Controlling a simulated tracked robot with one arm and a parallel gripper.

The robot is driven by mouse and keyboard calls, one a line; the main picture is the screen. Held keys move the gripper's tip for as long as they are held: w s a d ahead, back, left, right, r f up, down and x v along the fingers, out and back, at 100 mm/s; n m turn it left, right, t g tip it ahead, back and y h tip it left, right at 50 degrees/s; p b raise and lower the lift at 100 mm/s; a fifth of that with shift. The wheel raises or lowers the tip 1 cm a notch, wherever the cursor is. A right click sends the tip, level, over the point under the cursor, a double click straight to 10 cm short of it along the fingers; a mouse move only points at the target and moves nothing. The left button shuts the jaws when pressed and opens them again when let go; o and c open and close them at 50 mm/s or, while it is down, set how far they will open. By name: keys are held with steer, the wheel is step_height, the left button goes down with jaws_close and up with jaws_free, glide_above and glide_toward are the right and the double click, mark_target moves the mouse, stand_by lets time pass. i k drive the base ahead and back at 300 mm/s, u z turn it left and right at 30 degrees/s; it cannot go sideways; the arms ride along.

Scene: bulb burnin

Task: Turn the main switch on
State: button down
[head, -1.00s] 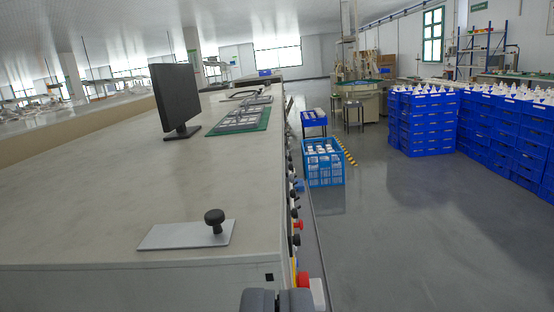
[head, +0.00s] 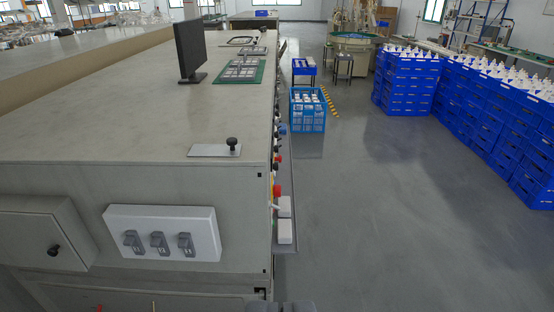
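A white switch panel (head: 162,232) is on the near end face of a long grey-beige machine (head: 100,178). It carries three grey toggle levers: a left one (head: 133,241), a middle one (head: 159,243) and a right one (head: 185,244). I see no label telling which is the main switch. A black knob (head: 232,143) stands on a small metal plate on the machine top. My gripper (head: 282,307) shows only as dark rounded tops at the bottom edge, right of and below the panel. Its fingertips are out of view, and nothing shows it touching the panel.
A grey door with a black knob (head: 54,250) is left of the panel. Red and other coloured buttons (head: 277,190) and white boxes (head: 285,231) stick out along the machine's right side. Open grey floor (head: 390,220) lies to the right, with stacked blue crates (head: 480,118) beyond.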

mark_target(276, 188)
steer(key=z, duration=1.2)
steer(key=i, duration=1.7)
steer(key=u, duration=1.65)
steer(key=k, duration=0.55)
steer(key=u, duration=0.05)
